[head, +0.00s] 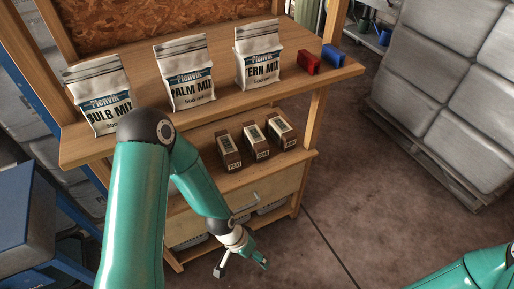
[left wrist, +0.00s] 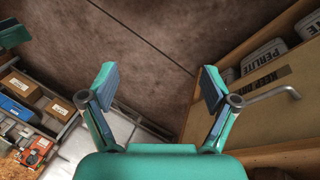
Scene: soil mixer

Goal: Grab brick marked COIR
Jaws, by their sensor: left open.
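Three dark brown bricks with pale tops stand in a row on the lower shelf (head: 207,178) of the wooden bench in the head view. The middle brick's label seems to read COIR (head: 255,143). The left brick (head: 229,151) seems marked PEAT; the right brick's (head: 281,131) label is too small to read. My left gripper (head: 241,268) is in front of and below that shelf, pointing down and away from the bricks. In the left wrist view its jaws (left wrist: 158,78) are apart and empty over the floor. No brick shows there. My right gripper is out of view.
Three white mix bags (head: 188,75), a red block (head: 308,62) and a blue block (head: 333,56) stand on the upper shelf. A drawer with a handle (left wrist: 272,93) is close to the left gripper. Wrapped grey sacks (head: 450,90) stand at right. Floor between is clear.

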